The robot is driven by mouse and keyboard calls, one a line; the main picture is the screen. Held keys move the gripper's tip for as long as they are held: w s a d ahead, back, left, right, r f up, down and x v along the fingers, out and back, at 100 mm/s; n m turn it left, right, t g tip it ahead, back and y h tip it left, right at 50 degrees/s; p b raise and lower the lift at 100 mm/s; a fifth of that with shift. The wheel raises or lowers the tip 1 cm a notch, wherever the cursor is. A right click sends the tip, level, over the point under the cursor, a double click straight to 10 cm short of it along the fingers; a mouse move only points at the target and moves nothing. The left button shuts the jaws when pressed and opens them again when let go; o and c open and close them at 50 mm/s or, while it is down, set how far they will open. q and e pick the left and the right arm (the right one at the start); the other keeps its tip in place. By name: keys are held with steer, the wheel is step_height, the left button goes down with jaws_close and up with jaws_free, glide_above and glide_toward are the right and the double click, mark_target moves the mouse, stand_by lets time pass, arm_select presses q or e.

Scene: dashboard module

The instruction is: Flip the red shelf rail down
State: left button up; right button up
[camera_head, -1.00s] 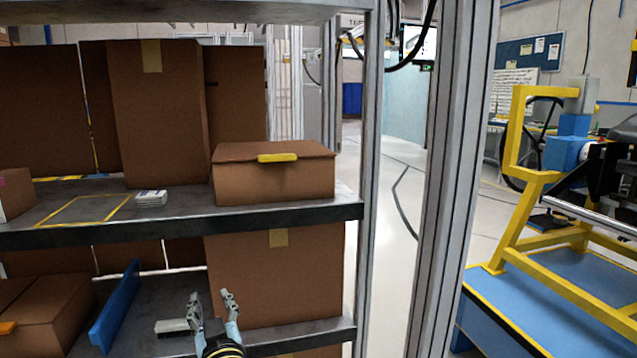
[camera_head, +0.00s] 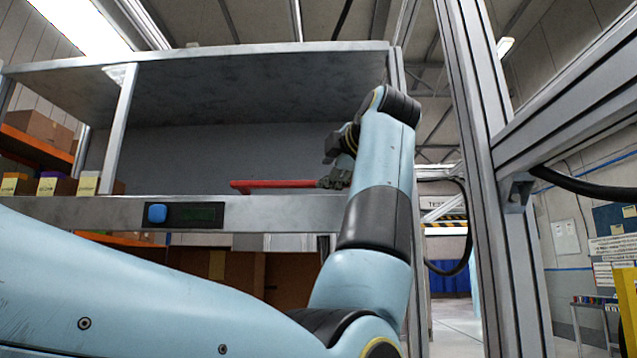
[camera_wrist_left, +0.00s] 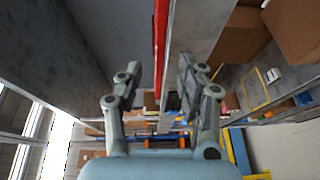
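The red shelf rail (camera_head: 278,185) juts up along the front edge of the upper shelf (camera_head: 300,212) in the head view. Its right end is hidden by my left gripper (camera_head: 330,164). That gripper is at the rail's right end, with its fingers pointing left. In the left wrist view, the fingers of my left gripper (camera_wrist_left: 155,78) are spread apart. The red rail (camera_wrist_left: 158,40) runs lengthwise into the space between them there. I cannot tell whether a finger touches it. My right gripper is not in view.
A blue button (camera_head: 157,213) sits on the shelf's front beam. Small labelled boxes (camera_head: 57,185) stand at the left. A metal upright (camera_head: 490,180) stands right of my arm. Cardboard boxes (camera_wrist_left: 215,65) fill lower shelves.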

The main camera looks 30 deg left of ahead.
mark_target(315, 188)
arm_select(q)
steer(key=p+x, duration=0.1)
steer(key=x, duration=0.7)
steer(key=shift+a+p, duration=0.1)
steer(key=shift+p, duration=0.3)
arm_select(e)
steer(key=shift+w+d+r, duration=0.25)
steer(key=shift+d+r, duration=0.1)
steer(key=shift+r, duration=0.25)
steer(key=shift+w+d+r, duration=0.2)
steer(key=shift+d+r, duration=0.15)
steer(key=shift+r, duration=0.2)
arm_select(q)
jaws_close()
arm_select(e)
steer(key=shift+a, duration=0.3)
